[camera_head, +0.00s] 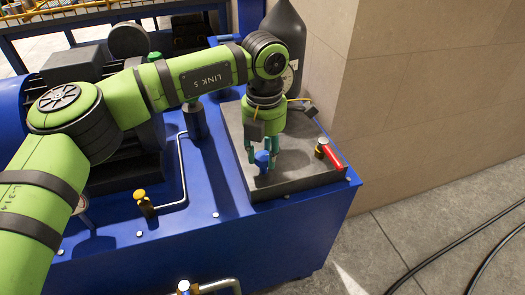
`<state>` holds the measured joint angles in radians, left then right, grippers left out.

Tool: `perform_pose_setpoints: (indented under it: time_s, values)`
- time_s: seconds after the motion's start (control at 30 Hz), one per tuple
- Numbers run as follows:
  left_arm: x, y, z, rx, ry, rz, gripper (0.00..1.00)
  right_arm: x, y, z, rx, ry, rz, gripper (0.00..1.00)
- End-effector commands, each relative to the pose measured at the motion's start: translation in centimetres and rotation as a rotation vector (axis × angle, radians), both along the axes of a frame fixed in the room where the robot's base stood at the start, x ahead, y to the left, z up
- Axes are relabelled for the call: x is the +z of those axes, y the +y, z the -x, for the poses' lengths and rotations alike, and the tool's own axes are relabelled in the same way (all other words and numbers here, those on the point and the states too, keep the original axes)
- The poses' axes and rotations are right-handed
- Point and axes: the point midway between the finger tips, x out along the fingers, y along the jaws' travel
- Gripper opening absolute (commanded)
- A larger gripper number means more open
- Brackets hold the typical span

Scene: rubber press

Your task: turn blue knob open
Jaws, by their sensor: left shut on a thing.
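The blue knob (262,160) stands on the dark grey block (300,178) at the right end of the blue machine. My left gripper (262,163) reaches down from above with its teal fingers on both sides of the knob and is shut on it. The fingers hide part of the knob, so its turn angle cannot be told. My right gripper is not in view.
A red-handled valve (333,157) sits just right of the knob on the same block. A black bottle-shaped tank (286,35) stands behind. A yellow-topped fitting (143,201) and pipe lie left. A tiled wall (430,90) bounds the right.

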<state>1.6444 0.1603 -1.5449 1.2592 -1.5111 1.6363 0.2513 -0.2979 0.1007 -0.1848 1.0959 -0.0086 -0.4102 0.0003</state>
Motion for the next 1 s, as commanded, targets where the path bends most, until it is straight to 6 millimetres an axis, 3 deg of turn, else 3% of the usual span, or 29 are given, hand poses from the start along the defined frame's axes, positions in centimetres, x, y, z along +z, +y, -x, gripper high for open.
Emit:
perform_pose_setpoints:
  time_s: [0.3,0.33,0.4,0.77,1.0]
  values:
    - [0.1,-0.6,0.0,-0.002,-0.004,0.015,0.04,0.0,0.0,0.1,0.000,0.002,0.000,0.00]
    - [0.1,-0.6,0.0,-0.002,-0.004,0.015,0.41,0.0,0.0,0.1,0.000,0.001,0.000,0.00]
    - [0.1,-0.5,0.0,-0.002,-0.005,0.014,0.60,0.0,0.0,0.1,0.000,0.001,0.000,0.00]
    - [0.4,-0.2,-0.1,0.001,-0.007,0.009,0.60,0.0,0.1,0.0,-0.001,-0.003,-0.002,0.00]
    - [4.2,-0.3,-0.2,0.000,-0.009,0.009,0.60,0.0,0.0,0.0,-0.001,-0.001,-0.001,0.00]
